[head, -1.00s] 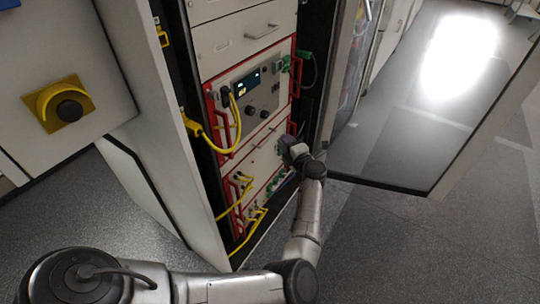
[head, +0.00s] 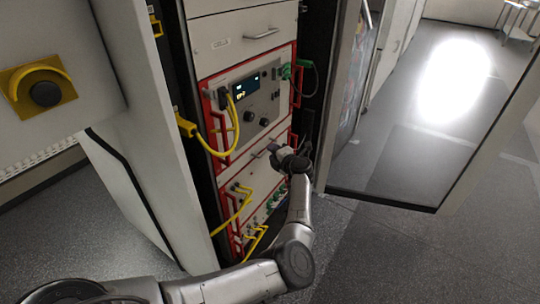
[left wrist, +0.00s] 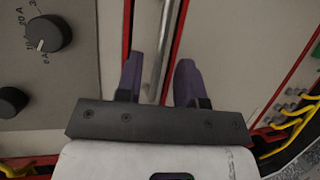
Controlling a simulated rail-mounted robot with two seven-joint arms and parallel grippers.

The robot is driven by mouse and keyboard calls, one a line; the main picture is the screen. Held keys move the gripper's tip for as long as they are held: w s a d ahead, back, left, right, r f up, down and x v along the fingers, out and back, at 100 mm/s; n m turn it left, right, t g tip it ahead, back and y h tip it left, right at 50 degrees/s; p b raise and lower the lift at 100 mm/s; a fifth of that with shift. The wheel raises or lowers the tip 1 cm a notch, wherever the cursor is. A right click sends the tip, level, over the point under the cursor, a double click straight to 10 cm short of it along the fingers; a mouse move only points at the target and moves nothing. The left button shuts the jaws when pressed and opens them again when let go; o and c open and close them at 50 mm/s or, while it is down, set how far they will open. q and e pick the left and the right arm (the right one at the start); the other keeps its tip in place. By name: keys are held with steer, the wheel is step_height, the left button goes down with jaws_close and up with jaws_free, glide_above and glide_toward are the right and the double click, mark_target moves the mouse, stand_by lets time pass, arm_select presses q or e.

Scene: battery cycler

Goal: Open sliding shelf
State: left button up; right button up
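A tall open cabinet holds stacked panels. A pale grey shelf front (head: 237,172) with a bar handle (head: 258,154) sits between the display unit and the lower connector panel. It looks flush with its neighbours. My left gripper (head: 278,152) is at the right part of this front, close to the handle. In the left wrist view the two purple fingers (left wrist: 159,68) are spread apart. The metal bar handle (left wrist: 154,42) runs between them, nearer the left finger. I see no clear contact with it. My right gripper is not in view.
Above are a display unit (head: 252,108) with knobs and a drawer (head: 228,40) with its own handle. Yellow cables (head: 217,150) hang at the left. Red frame handles flank the panels. An open glass door (head: 400,150) stands to the right. The floor in front is free.

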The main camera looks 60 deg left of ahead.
arm_select(q)
steer(key=a, duration=0.1)
steer(key=a+b, duration=0.1)
steer(key=shift+a+f, duration=0.2)
steer(key=shift+a, duration=0.15)
jaws_close()
stand_by(0.5)
